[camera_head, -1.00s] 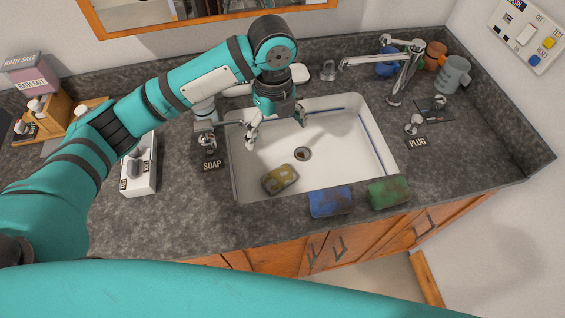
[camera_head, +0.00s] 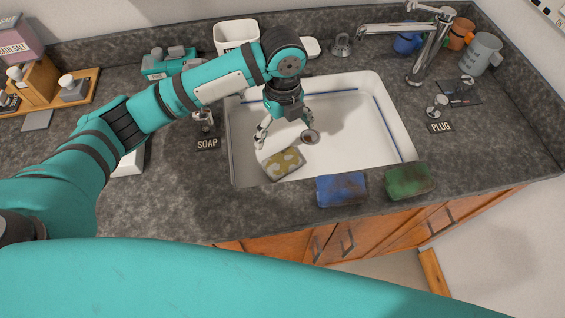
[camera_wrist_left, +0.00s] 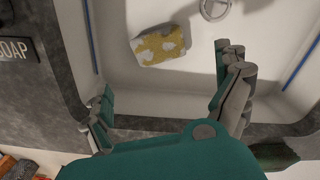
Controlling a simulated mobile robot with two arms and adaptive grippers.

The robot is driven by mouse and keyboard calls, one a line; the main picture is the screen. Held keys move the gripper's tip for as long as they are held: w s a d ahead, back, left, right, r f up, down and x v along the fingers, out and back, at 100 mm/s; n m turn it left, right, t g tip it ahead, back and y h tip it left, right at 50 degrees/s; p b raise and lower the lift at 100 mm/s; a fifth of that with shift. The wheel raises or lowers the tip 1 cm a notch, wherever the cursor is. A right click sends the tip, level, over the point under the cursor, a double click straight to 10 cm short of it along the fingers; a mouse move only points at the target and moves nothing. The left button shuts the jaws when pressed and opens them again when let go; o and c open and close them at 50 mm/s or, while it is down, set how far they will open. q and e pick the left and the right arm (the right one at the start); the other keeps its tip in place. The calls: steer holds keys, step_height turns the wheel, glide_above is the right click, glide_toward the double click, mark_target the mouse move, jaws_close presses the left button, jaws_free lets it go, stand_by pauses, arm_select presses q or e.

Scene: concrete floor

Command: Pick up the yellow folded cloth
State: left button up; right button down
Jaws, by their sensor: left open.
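The yellow folded cloth (camera_head: 284,163) lies in the white sink (camera_head: 356,133), near its front left corner. It is patterned yellow and pale with a grey-brown side edge. In the left wrist view the cloth (camera_wrist_left: 160,45) lies beyond the fingertips, between their lines, with nothing touching it. My left gripper (camera_head: 283,134) is open and empty, pointing down over the sink, just behind the cloth in the head view. Its spread fingers also show in the left wrist view (camera_wrist_left: 162,80). My right gripper is not in view.
A blue sponge-like block (camera_head: 342,190) and a green one (camera_head: 409,181) lie on the counter's front edge. The faucet (camera_head: 425,45) stands behind the sink at right. A drain (camera_head: 310,136) is beside the gripper. Mugs (camera_head: 481,54) stand at the back right.

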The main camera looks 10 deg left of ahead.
arm_select(q)
step_height(320, 180, down, 8)
steer(key=shift+f+p, duration=0.25)
steer(key=shift+p, duration=0.1)
steer(key=shift+a+f+p, duration=0.15)
steer(key=shift+f+p, duration=0.1)
steer(key=shift+f, duration=1.1)
steer(key=shift+a+f+p, duration=0.1)
steer(key=shift+f+p, duration=0.15)
steer(key=shift+f, duration=1.1)
steer(key=c, duration=0.9)
step_height(320, 180, up, 10)
steer(key=shift+r+b, duration=0.1)
steer(key=shift+b, duration=0.4)
step_height(320, 180, up, 7)
steer(key=p, duration=0.5)
glide_above(281, 159)
steer(key=shift+s+a+r+n+b, duration=0.75)
steer(key=shift+s+a+n, duration=0.85)
steer(key=shift+n, duration=2.9)
steer(key=shift+s+a+r+n+b, duration=0.75)
steer(key=shift+s+a+n, duration=0.85)
steer(key=shift+n, duration=2.9)
steer(key=shift+s+a+r+n+b, duration=0.5)
steer(key=shift+s+a+n+b, duration=1)
steer(key=shift+n, duration=3)
steer(key=shift+s+d+p, duration=0.3)
steer(key=shift+s+p, duration=0.15)
steer(key=shift+p, duration=0.05)
